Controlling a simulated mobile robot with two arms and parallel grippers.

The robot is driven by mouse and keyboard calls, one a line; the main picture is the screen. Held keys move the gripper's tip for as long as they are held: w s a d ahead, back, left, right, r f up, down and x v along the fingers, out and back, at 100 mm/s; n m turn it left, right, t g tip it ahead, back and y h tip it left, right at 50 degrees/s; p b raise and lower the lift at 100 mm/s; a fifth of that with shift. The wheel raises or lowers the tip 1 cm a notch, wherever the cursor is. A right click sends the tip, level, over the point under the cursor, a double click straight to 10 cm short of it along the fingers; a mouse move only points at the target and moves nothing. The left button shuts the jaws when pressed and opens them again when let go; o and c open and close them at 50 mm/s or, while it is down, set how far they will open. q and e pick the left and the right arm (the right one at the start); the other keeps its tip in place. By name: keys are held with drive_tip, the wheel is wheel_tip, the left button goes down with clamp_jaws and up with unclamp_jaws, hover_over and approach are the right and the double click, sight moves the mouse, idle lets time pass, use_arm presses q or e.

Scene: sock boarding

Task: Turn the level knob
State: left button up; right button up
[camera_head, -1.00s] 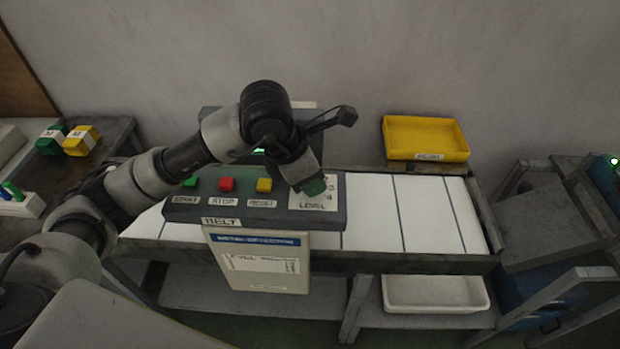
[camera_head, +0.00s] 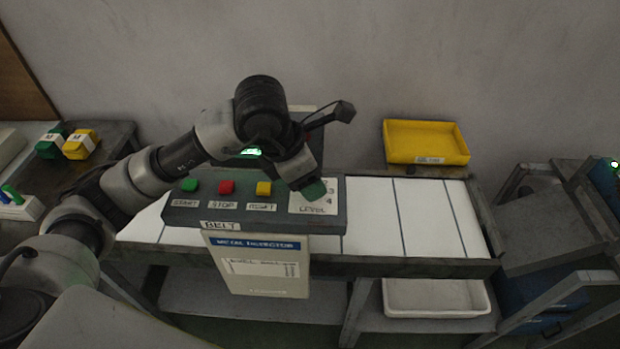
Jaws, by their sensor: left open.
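The belt control panel (camera_head: 255,217) is a dark box with green, red and yellow buttons in a row. At its right end is the white level plate (camera_head: 327,206), with the word LEVEL and the numbers 3 and 4 showing. My left gripper (camera_head: 313,190) is over this plate, pointing down, with its jaws open. It hides the level knob and part of the scale, so I cannot tell whether it touches the knob or how the knob is set. My right gripper is not in view.
A white conveyor belt (camera_head: 420,215) runs behind and right of the panel. A yellow tray (camera_head: 426,142) sits behind it, and a white bin (camera_head: 436,296) is below. A metal detector sheet (camera_head: 257,265) hangs in front. Green (camera_head: 50,144) and yellow (camera_head: 80,145) blocks stand at left.

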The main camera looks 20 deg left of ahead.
use_arm(q)
drive_tip(key=b+v, duration=0.1)
drive_tip(key=v, duration=0.8)
drive_tip(key=shift+r, duration=0.2)
drive_tip(key=shift+s+a, duration=0.1)
drive_tip(key=shift+s, duration=0.05)
